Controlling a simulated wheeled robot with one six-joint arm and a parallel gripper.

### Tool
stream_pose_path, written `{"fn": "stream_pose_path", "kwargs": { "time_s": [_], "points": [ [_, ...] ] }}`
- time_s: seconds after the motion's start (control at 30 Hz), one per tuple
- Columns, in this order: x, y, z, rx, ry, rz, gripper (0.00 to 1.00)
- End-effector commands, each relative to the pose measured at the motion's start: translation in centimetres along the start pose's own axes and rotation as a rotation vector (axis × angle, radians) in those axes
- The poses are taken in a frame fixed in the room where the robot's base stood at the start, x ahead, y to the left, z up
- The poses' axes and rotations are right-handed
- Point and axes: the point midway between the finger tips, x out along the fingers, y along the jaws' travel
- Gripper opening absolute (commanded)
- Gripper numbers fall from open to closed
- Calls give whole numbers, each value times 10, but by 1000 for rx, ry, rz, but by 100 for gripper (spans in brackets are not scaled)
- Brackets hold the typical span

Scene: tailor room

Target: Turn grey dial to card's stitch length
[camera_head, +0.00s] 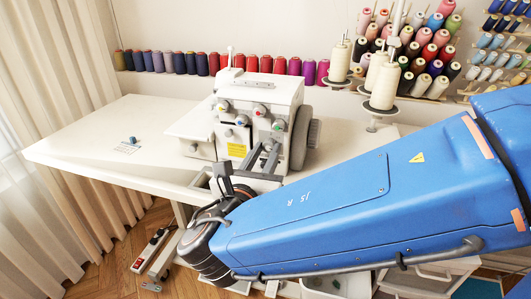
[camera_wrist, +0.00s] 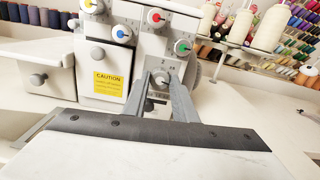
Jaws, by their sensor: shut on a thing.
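The white sewing machine (camera_head: 258,95) stands on the white table (camera_head: 85,135). The grey dial (camera_wrist: 160,80) is low on its front in the wrist view, with small marks around it that I cannot read surely. My gripper (camera_wrist: 161,82) is shut on this dial, one finger at each side. In the head view my gripper (camera_head: 263,148) reaches the lower front of the machine, and the dial is hard to make out there. The card (camera_head: 127,148) lies flat on the table to the left; its print is too small to read.
Blue, yellow, red and green-marked knobs (camera_wrist: 120,32) sit just above the grey dial. Another grey knob (camera_wrist: 38,79) is on the machine's left part. A small blue object (camera_head: 132,139) lies by the card. Thread cones (camera_head: 384,85) stand right of the machine. The table's left side is mostly clear.

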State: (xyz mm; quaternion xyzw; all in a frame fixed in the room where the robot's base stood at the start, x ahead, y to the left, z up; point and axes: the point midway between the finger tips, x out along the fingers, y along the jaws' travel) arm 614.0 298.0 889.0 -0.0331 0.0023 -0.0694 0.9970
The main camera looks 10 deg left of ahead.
Motion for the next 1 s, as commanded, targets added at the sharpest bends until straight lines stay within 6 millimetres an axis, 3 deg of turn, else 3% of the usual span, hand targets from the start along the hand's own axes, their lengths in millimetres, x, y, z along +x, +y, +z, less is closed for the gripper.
{"fn": "stream_pose_path", "kwargs": {
  "time_s": [1.0],
  "points": [
    [0,0,-1,956,1,0,2]
  ]
}}
